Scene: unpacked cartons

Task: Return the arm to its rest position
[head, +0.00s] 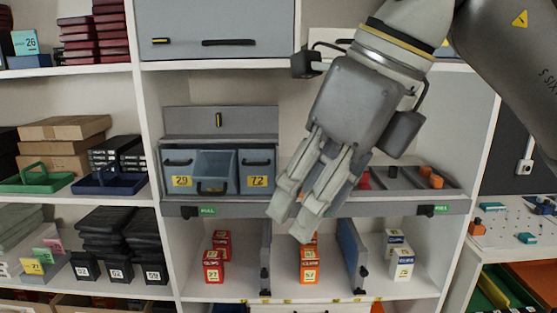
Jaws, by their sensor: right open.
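My right arm comes in from the upper right of the head view. Its gripper (292,222) hangs down at a slant in front of the middle shelf unit, with its pale fingers apart and nothing between them. The fingertips are in front of the pull-out tray edge (350,208) and the orange boxes (310,268) below it. The gripper hides part of the tray and the upper part of the orange boxes. My left gripper is not in view.
A grey drawer unit (240,172) has its middle drawer pulled out. Red boxes (214,267) and white boxes (400,264) stand on the lower shelf between upright dividers (352,255). A closed grey cabinet door (220,22) is above. Green (38,180) and blue (110,182) trays sit at left.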

